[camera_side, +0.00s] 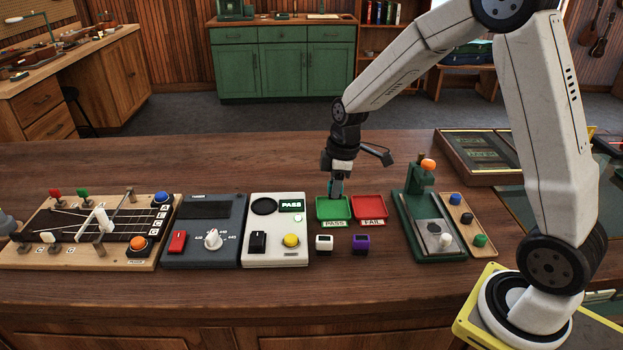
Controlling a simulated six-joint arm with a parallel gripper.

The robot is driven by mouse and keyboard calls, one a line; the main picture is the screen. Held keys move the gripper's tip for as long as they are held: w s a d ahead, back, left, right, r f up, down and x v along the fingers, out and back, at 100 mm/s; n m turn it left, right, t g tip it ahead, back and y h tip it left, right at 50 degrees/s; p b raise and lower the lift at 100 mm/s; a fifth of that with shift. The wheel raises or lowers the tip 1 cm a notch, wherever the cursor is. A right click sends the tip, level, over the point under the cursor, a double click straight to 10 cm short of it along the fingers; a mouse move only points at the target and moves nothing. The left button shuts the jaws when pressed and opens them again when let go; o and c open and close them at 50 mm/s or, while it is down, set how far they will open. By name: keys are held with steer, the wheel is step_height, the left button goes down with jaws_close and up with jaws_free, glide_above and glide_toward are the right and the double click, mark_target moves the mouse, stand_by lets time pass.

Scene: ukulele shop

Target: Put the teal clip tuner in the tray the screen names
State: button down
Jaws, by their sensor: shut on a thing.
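My gripper (337,187) points down over the back part of the green tray (325,215), which carries a PASS label. It is shut on a small teal thing that looks like the teal clip tuner (336,190); the fingers hide part of it. I cannot tell whether the tuner touches the tray floor. The red tray (383,213), labelled FAIL, stands just to the right and looks empty. The screen (291,205) on the white tester box (262,252) reads PASS in green.
A white clip tuner (324,244) and a purple one (360,243) stand in front of the trays. A green press (421,225) and a wooden knob board (462,218) are to the right. A dark grey box (186,252) and a stringed board (50,245) are left. The table behind is clear.

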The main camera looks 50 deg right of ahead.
steer(key=shift+w+f, duration=0.2)
steer(key=shift+f, duration=1.65)
steer(key=shift+f, duration=0.15)
steer(key=shift+c, duration=2.2)
jaws_free()
steer(key=r, duration=0.8)
steer(key=s+d+r, duration=0.1)
steer(key=r, duration=0.3)
steer(key=shift+r, duration=0.15)
